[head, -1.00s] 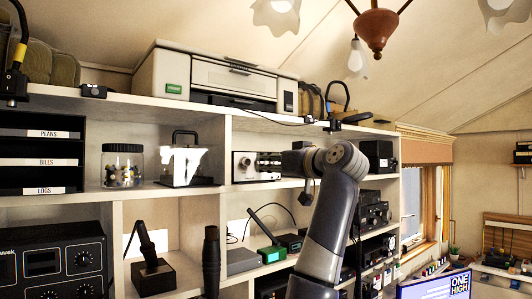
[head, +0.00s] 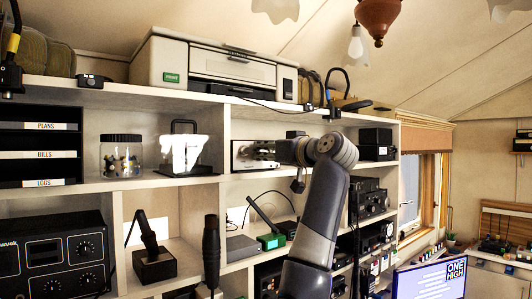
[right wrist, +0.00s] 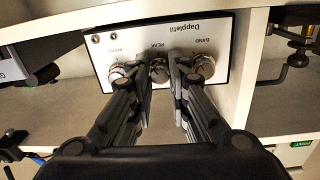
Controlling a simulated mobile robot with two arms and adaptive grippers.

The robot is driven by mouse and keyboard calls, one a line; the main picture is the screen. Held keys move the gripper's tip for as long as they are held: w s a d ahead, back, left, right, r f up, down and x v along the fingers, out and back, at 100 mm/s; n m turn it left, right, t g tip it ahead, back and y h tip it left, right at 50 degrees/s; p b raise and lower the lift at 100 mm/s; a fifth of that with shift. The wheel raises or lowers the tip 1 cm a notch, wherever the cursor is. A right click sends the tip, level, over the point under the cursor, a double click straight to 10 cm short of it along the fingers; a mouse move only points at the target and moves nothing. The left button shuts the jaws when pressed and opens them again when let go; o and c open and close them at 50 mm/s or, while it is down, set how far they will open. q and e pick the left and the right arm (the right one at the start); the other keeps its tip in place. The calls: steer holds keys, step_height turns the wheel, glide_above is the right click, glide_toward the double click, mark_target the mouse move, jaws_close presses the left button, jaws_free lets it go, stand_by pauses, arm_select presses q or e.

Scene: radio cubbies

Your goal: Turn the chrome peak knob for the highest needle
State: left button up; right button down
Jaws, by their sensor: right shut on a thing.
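The silver-faced box (head: 240,155) marked Dapplefil stands in the middle cubby of the upper shelf in the head view. In the right wrist view its panel (right wrist: 128,33) appears upside down, with a row of three chrome knobs. The middle one is the peak knob (right wrist: 159,71), with the band knob (right wrist: 203,68) to its right and another knob (right wrist: 118,76) to its left. My right gripper (right wrist: 160,76) is shut on the peak knob, one finger on each side. In the head view my right gripper (head: 270,152) hides the box's right part. I see no needle. My left gripper is not in view.
The shelf divider (right wrist: 255,65) stands close beside the box. A glass jar (head: 122,155) and a bright-faced thing with a handle (head: 185,155) stand in the cubby to the left. A printer (head: 215,65) sits on top.

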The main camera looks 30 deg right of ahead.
steer(key=shift+m+b, duration=0.6)
steer(key=shift+m, duration=2.2)
steer(key=c, duration=1.8)
jaws_free()
steer(key=shift+s, duration=0.15)
steer(key=s, duration=1.1)
steer(key=shift+s+d+r, duration=0.15)
steer(key=shift+s+d, duration=0.1)
steer(key=shift+s, duration=0.15)
